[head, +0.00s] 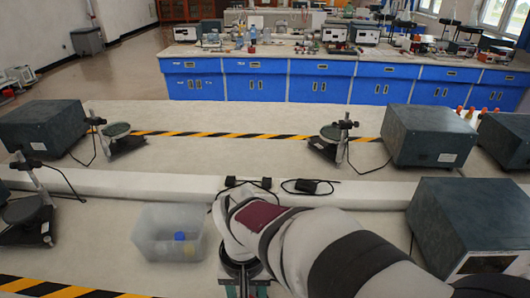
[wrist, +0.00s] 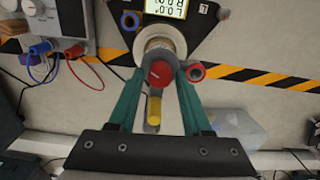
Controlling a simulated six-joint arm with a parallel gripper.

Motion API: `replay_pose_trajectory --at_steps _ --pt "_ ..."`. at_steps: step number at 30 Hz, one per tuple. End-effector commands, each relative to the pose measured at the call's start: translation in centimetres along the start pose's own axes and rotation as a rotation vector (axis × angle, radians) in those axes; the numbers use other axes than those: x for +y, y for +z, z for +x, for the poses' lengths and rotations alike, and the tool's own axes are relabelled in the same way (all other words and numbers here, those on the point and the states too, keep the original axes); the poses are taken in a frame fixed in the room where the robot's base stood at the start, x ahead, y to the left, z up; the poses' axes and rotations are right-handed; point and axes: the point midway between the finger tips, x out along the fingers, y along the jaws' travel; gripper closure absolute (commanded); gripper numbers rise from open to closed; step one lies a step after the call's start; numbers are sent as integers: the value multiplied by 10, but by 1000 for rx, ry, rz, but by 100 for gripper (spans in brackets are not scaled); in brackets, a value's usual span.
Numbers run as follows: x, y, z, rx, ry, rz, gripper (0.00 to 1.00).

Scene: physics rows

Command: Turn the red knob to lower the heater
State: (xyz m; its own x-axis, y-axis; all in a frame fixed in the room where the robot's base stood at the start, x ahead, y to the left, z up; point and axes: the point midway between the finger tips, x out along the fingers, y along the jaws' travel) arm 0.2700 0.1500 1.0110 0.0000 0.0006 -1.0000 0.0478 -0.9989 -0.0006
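The red knob (wrist: 160,74) shows in the wrist view, below a pale round collar (wrist: 161,42) on a dark device with a lit display (wrist: 166,8). My gripper (wrist: 161,80) has two green fingers, spread apart, one on each side of the knob. I see no clear contact between the fingers and the knob. A yellow part (wrist: 154,110) shows below the knob, between the fingers. In the head view my gripper (head: 243,290) points down at the bottom edge, partly cut off, and the knob is not visible there.
A red socket (wrist: 196,72) and a blue socket (wrist: 130,21) flank the knob. A meter with red and blue leads (wrist: 55,50) stands at left. A clear bin (head: 150,235) sits left of my arm, and a dark box (head: 470,230) at right.

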Motion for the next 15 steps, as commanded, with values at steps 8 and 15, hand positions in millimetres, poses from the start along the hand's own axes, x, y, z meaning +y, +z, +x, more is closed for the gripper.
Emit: replay_pose_trajectory --at_steps 8,15 --pt "0 0 0 0 0 -1 33" --pt "0 -1 -20 4 -2 -2 33"
